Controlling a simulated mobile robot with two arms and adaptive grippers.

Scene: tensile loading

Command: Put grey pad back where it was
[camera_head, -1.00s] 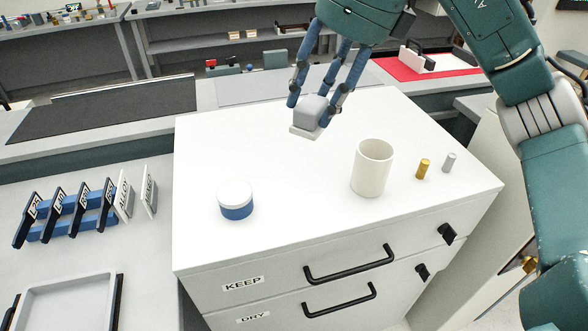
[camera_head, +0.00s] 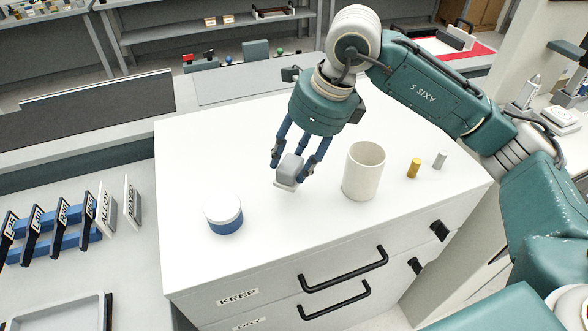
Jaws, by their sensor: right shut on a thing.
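The grey pad (camera_head: 290,169) is a small grey block with a pale base. My right gripper (camera_head: 291,172) is shut on it. The pad hangs over the white cabinet top (camera_head: 225,265), between a blue-and-white round container (camera_head: 224,214) on the left and a white cup (camera_head: 364,171) on the right. I cannot tell exactly how high it is above the surface. My left gripper is not in view.
A brass cylinder (camera_head: 413,168) and a silver cylinder (camera_head: 440,160) stand right of the cup. Labelled black-handled holders (camera_head: 60,228) and two white cards stand on the left bench. The cabinet's front and back left top are clear.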

